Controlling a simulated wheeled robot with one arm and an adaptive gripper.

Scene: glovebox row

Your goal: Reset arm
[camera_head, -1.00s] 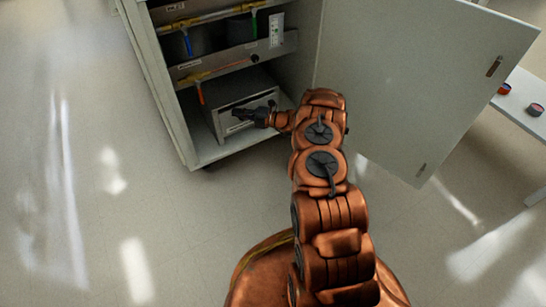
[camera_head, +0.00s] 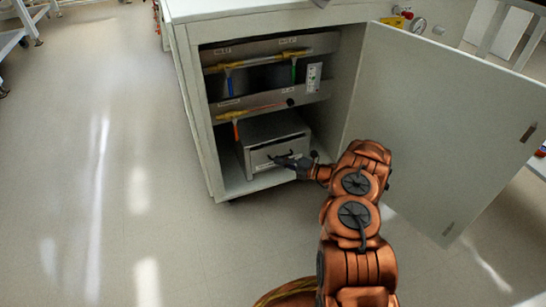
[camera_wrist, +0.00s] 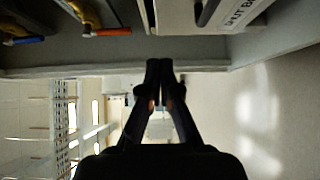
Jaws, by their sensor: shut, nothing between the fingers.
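My copper-coloured arm (camera_head: 356,215) reaches from the lower right to the open cabinet. My gripper (camera_head: 285,161) is at the front of a grey metal box (camera_head: 276,130) on the cabinet floor, close to the dark handle on its face. Whether it touches the box cannot be told. In the wrist view the two dark fingers of my gripper (camera_wrist: 159,66) are together with nothing between them. Part of the box (camera_wrist: 225,14) with a lettered label shows beyond them at the top.
The cabinet (camera_head: 196,115) has its door (camera_head: 445,125) swung open to the right of my arm. Shelves above the box carry yellow pipes with coloured handles, including an orange handle (camera_wrist: 110,32) and a blue handle (camera_wrist: 24,41). Floor (camera_head: 120,200) to the left is clear.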

